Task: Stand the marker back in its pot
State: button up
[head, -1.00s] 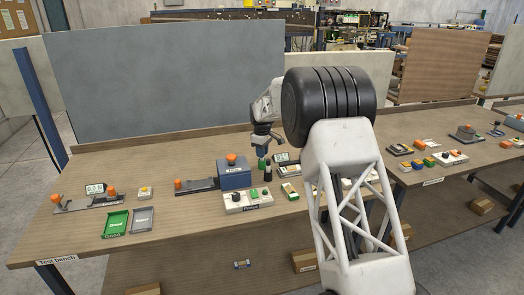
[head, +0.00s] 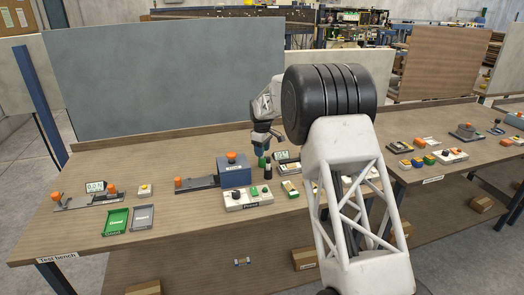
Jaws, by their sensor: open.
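My gripper (head: 261,153) is at the back middle of the bench, pointing down, small in the head view. It is open. A small green upright piece (head: 261,163), probably the marker, shows right at its fingertips. I cannot tell whether they touch. A short dark upright cylinder (head: 268,173), possibly the pot, stands just to the right of the green piece and nearer the camera. The view is too small to show whether the green piece stands in anything.
A blue-grey box device (head: 234,173) with an orange knob stands left of the gripper. A white control panel (head: 247,198) lies in front. A small display unit (head: 283,157) is close on the right. Green (head: 115,221) and grey trays (head: 142,217) lie at the front left.

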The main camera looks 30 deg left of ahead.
jog(key=shift+r, duration=3.75)
jog(key=shift+r, duration=0.1)
jog(key=shift+d+r, duration=0.15)
jog(key=shift+d, duration=0.1)
jog(key=s+d+r+m, duration=0.25)
jog(key=d+r, duration=0.35)
jog(key=d, duration=0.5)
jog(key=s+d+r+m+t, duration=0.1)
jog(key=s+d+r+m, duration=0.15)
jog(key=d+r, duration=0.6)
jog(key=s+d+r+m, duration=0.1)
jog(key=s+d+r, duration=0.25)
jog(key=d, duration=1.05)
jog(key=s+d+r+m, duration=0.3)
jog(key=s+d, duration=0.5)
jog(key=d, duration=0.3)
jog(key=s+d+m+t, duration=0.1)
jog(key=s+d+m, duration=0.3)
jog(key=s+d, duration=1.3)
jog(key=s+d+f+m, duration=0.1)
jog(key=s+d+f, duration=0.1)
jog(key=s, duration=0.5)
jog(key=s+d+f+m, duration=0.2)
jog(key=s+d+f, duration=0.1)
jog(key=s, duration=0.4)
jog(key=s+d+f+m, duration=0.2)
jog(key=s+f, duration=0.2)
jog(key=s, duration=0.4)
jog(key=shift+d+t, duration=0.3)
jog(key=shift+d, duration=0.05)
